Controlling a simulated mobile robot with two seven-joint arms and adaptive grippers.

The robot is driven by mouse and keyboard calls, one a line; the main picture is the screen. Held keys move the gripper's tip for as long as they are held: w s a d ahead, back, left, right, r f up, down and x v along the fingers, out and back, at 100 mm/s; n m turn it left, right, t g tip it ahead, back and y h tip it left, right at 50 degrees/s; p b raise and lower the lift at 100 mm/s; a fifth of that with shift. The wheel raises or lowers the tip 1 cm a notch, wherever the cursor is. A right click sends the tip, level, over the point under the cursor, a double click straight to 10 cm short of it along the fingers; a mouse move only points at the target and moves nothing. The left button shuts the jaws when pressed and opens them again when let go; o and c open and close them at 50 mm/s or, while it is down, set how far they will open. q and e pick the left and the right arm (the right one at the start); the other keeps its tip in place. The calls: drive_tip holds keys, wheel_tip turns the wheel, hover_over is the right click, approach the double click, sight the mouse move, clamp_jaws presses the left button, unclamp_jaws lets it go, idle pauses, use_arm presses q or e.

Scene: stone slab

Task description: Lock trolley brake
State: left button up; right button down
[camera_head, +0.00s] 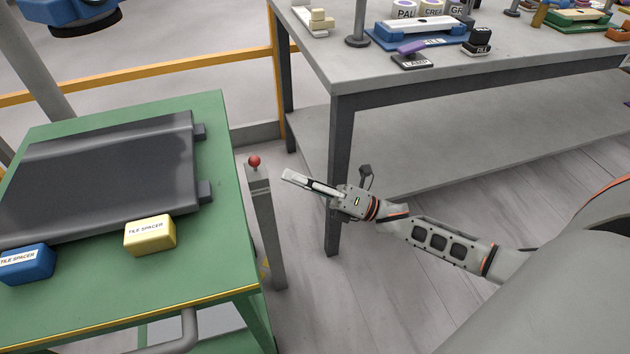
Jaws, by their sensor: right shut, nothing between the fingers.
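A green trolley (215,255) stands at the left with a dark stone slab (100,170) on its top. A grey post (265,225) stands at the trolley's right side, with a red ball knob (254,161) on a short stem at its top. A small label is on the post, too small to read surely. My right gripper (290,177) is shut and empty, just right of the knob and post, pointing left. In the picture a small gap separates its tips from the knob. My left gripper is not in view.
A yellow tile spacer block (150,235) and a blue one (27,264) lie on the trolley's front part. A grey workbench (400,75) with several tools and blocks stands behind my right arm. A yellow rail (150,70) runs behind the trolley.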

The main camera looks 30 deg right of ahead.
sight(255, 165)
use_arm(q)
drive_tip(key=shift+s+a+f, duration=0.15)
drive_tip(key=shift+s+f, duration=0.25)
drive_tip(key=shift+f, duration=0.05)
use_arm(e)
drive_tip(key=x, duration=0.5)
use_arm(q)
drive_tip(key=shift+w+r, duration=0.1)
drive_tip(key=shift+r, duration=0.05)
